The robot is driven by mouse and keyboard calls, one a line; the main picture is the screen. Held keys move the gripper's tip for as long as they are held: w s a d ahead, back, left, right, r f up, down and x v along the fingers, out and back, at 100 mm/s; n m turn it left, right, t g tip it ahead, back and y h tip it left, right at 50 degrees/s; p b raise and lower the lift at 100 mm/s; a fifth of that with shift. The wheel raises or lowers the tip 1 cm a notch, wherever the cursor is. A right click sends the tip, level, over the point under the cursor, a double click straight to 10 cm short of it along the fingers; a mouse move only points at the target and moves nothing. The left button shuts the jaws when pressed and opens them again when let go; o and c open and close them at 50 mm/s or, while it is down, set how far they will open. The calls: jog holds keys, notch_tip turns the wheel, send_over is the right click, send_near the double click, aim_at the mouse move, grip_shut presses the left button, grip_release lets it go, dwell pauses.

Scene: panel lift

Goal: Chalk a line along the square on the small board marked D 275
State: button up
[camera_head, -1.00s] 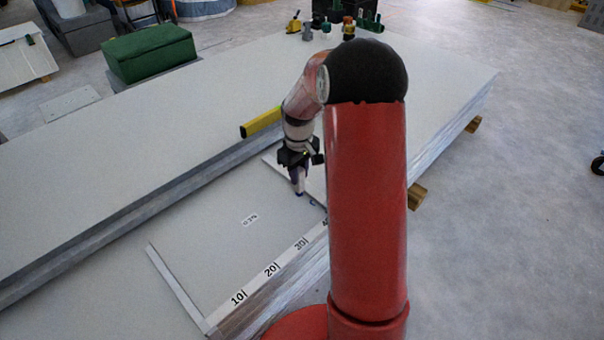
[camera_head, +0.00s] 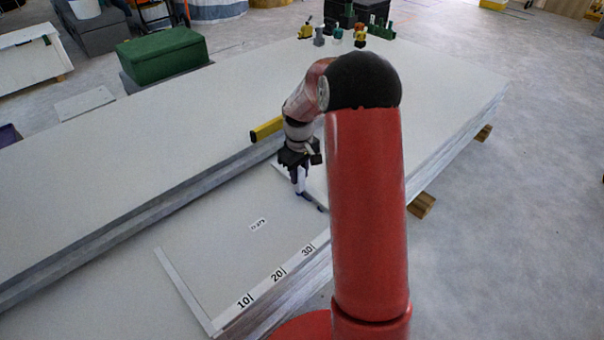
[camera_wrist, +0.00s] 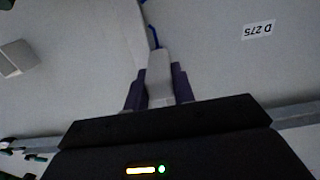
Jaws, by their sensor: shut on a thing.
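The small board (camera_head: 225,255), labelled D 275 (camera_head: 258,224), lies flat on the large pale panels; the label reads upside down in the wrist view (camera_wrist: 257,30). My gripper (camera_head: 301,183) is over its far right part. In the wrist view, its purple fingers are shut on a pale, blocky chalk piece (camera_wrist: 159,72), whose tip points down at the board; I cannot tell whether it touches. A short blue mark (camera_wrist: 153,38) runs from the tip beside a pale straight strip (camera_wrist: 129,22), apparently the square. The square's far end is partly hidden by my arm in the head view.
A ruler strip (camera_head: 279,275) marked 10, 20, 30 runs along the near edge, and a pale bar (camera_head: 184,289) crosses the left side. A yellow level (camera_head: 266,129) lies behind my gripper. A green box (camera_head: 160,53) and several small tools stand farther back.

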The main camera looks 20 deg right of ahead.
jog(key=shift+w+a+f+p, duration=0.1)
jog(key=shift+w+a+p, duration=0.15)
jog(key=shift+w, duration=0.5)
jog(key=shift+w+a+r+p, duration=0.15)
jog(key=shift+w+a, duration=0.15)
jog(key=shift+w, duration=0.45)
jog(key=shift+w+a+f+p, duration=0.15)
jog(key=shift+w+a+p, duration=0.1)
jog(key=shift+w, duration=0.5)
jog(key=shift+w+a+r+p, duration=0.1)
jog(key=shift+w+a+p, duration=0.15)
jog(key=shift+w, duration=0.4)
jog(key=shift+w+a+r+p, duration=0.1)
jog(key=shift+w+a+p, duration=0.15)
jog(key=shift+w, duration=0.35)
jog(key=shift+w+a+p, duration=0.15)
jog(key=shift+w+p, duration=0.1)
jog(key=shift+w, duration=0.4)
jog(key=shift+w+a+f+p, duration=0.1)
jog(key=shift+w+a+p, duration=0.15)
jog(key=shift+w, duration=0.4)
jog(key=shift+w+a+f+p, duration=0.1)
jog(key=shift+w+a+p, duration=0.15)
jog(key=shift+w, duration=0.35)
jog(key=shift+w+a+p, duration=0.15)
jog(key=shift+w+a, duration=0.1)
jog(key=shift+w, duration=0.4)
jog(key=shift+r, duration=0.15)
notch_tip(320, 180, up, 7)
jog(key=p, duration=0.4)
